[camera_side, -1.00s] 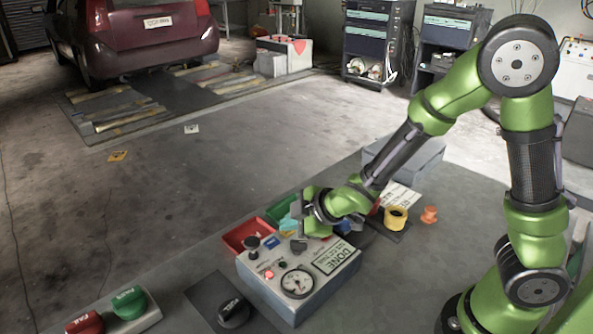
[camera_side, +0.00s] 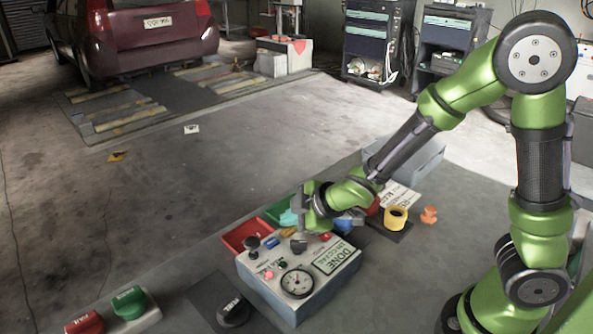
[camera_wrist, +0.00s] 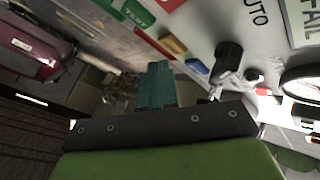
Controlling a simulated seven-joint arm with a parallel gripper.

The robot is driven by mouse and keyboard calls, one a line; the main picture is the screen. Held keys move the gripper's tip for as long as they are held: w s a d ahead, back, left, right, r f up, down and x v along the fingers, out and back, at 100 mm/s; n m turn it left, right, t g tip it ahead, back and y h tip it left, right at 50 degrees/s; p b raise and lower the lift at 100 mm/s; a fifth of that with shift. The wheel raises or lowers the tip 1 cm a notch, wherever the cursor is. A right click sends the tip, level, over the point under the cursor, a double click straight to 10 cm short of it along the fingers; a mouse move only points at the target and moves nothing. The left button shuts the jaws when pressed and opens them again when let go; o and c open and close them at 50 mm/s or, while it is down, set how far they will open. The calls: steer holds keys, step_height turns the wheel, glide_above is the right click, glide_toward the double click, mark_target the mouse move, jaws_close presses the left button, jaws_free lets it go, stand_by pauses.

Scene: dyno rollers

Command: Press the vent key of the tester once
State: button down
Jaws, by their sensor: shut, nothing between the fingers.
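The tester (camera_side: 333,283) is a grey box with a round gauge (camera_side: 297,283), a black lever knob (camera_side: 252,243), a small blue key (camera_side: 274,243) and a red button (camera_side: 325,237) on its top. The wrist view shows the blue key (camera_wrist: 197,66), a yellow key (camera_wrist: 172,46) and a black rotary knob (camera_wrist: 228,60) beside the word AUTO. I cannot read which key is the vent key. My gripper (camera_side: 302,233) is shut and empty over the tester's far edge. Its fingers (camera_wrist: 157,68) show in the wrist view near the yellow and blue keys; contact cannot be told.
A red tray (camera_side: 246,236) and a green tray stand just behind the tester. A black knob on a dark mat (camera_side: 205,296) and a box with red and green buttons (camera_side: 148,318) lie to the left. Open bench lies further right.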

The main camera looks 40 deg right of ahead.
mark_target(291, 233)
steer(key=shift+r, duration=2.55)
steer(key=shift+s+d+f+m, duration=0.1)
steer(key=shift+f+m, duration=0.1)
steer(key=shift+m, duration=0.1)
steer(key=s+m+g, duration=0.1)
steer(key=s+f+m, duration=0.1)
steer(key=shift+s+d+m+g+h, duration=0.2)
steer(key=shift+s+m+g+h, duration=0.1)
steer(key=shift+s+g, duration=0.1)
steer(key=s+d+r+m, duration=0.2)
steer(key=s+r+m, duration=0.4)
steer(key=s, duration=0.1)
steer(key=s+d+r+m, duration=0.3)
steer(key=s+r+m, duration=0.3)
steer(key=s, duration=0.1)
steer(key=shift+s+r, duration=0.15)
steer(key=shift+s, duration=0.15)
